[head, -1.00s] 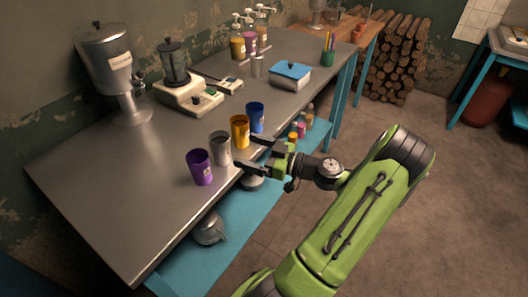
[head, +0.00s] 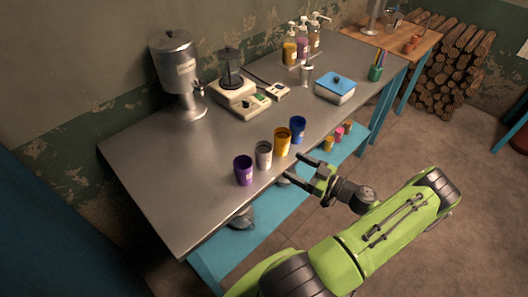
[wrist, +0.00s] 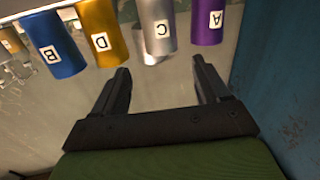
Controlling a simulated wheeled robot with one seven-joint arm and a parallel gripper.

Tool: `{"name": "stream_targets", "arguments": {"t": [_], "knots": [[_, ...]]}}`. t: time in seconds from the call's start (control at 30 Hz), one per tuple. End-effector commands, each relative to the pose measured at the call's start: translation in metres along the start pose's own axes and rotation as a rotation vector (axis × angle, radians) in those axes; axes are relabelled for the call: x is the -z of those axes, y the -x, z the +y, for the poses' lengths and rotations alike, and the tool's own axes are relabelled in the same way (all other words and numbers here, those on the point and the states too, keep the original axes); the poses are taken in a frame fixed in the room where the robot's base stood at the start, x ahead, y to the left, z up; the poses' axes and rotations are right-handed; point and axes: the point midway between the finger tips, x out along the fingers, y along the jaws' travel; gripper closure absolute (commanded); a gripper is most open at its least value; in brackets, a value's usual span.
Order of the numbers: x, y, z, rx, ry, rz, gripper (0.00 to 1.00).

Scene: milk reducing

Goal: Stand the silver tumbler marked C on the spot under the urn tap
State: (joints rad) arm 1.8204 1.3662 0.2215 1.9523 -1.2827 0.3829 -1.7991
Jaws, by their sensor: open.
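The silver tumbler marked C (head: 264,157) stands upright near the table's front edge, between a purple tumbler (head: 243,172) and a yellow one (head: 282,143). In the wrist view the C tumbler (wrist: 157,30) is ahead of my gripper, its letter upside down in the picture. My gripper (head: 296,169) is open and empty at the front edge, apart from the tumblers. In the wrist view its fingers (wrist: 160,68) are spread, with the C tumbler roughly in line with the gap. The metal urn (head: 180,75) stands at the table's back left, its tap (head: 199,88) facing right. No tumbler stands under the tap.
A blue tumbler (head: 298,130) marked B ends the row; purple is A, yellow is D. A blender on a cream base (head: 235,95) stands right of the urn. A blue-lidded box (head: 336,88) is farther right. The steel table's left part (head: 150,160) is clear.

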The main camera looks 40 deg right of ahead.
Motion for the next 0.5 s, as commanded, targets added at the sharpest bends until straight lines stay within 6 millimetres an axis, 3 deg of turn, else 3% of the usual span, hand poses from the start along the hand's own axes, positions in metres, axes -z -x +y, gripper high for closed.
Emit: {"name": "stream_targets", "arguments": {"t": [0.2,0.5], "knots": [[0.000,-0.055,-0.001,0.004,-0.001,0.001,0.25],[0.001,-0.100,-0.002,0.003,-0.002,0.001,0.25]]}}
